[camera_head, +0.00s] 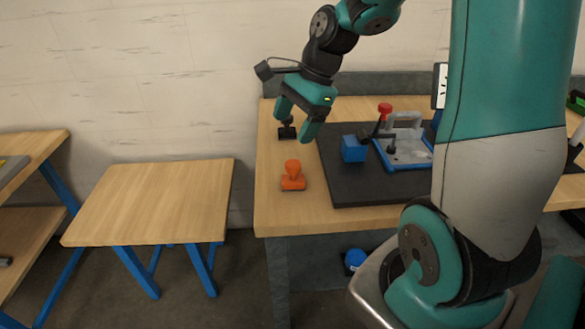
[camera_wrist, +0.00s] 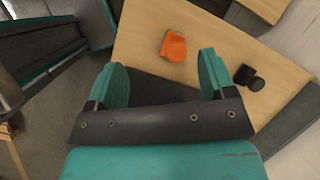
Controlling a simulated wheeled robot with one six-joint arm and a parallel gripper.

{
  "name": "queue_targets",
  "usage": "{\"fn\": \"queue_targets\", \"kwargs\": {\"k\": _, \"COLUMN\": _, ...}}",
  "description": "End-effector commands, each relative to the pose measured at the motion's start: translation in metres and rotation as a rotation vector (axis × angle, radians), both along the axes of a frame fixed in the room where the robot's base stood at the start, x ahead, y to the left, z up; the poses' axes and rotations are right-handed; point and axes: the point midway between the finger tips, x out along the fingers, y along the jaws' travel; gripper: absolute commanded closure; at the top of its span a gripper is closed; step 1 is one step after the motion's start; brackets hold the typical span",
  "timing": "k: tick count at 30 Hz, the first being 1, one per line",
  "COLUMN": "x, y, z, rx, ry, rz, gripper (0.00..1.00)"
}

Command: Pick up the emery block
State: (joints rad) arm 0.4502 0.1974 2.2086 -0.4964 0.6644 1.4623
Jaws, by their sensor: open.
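No label marks the emery block, so I cannot tell for sure which object it is. An orange block with a knob handle (camera_head: 292,177) stands upright near the front left of the workbench (camera_head: 275,205). In the wrist view the orange block (camera_wrist: 173,46) shows beyond the fingertips, between their lines. A similar black block with a knob (camera_head: 287,132) stands behind it. In the wrist view the black block (camera_wrist: 248,78) lies to the right of the right finger. My gripper (camera_head: 297,122) is open, empty and above the bench, apart from both blocks.
A dark mat (camera_head: 350,192) to the right carries a blue cube (camera_head: 354,149) and a blue-based grey fixture (camera_head: 408,145). A red-topped object (camera_head: 385,110) stands behind. A lower, empty wooden table (camera_head: 150,200) stands left, across a gap. The bench's front left corner is clear.

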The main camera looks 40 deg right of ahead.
Motion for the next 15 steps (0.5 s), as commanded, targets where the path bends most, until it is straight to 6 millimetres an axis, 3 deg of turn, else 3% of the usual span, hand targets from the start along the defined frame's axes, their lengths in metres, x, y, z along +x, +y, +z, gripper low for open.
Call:
{"fn": "queue_targets", "kwargs": {"k": 1, "x": 0.005, "y": -0.025, "z": 0.0, "rx": 0.026, "ry": 0.042, "rz": -0.155, "gripper": 0.23}}
{"fn": "queue_targets", "kwargs": {"k": 3, "x": 0.009, "y": -0.048, "z": -0.005, "rx": 0.054, "ry": 0.087, "rz": -0.327, "gripper": 0.23}}
{"fn": "queue_targets", "kwargs": {"k": 6, "x": 0.011, "y": -0.069, "z": -0.01, "rx": 0.082, "ry": 0.127, "rz": -0.478, "gripper": 0.23}}
{"fn": "queue_targets", "kwargs": {"k": 10, "x": 0.014, "y": -0.073, "z": -0.023, "rx": 0.097, "ry": 0.149, "rz": -0.546, "gripper": 0.23}}
{"fn": "queue_targets", "kwargs": {"k": 15, "x": 0.022, "y": -0.06, "z": -0.057, "rx": 0.096, "ry": 0.153, "rz": -0.544, "gripper": 0.23}}
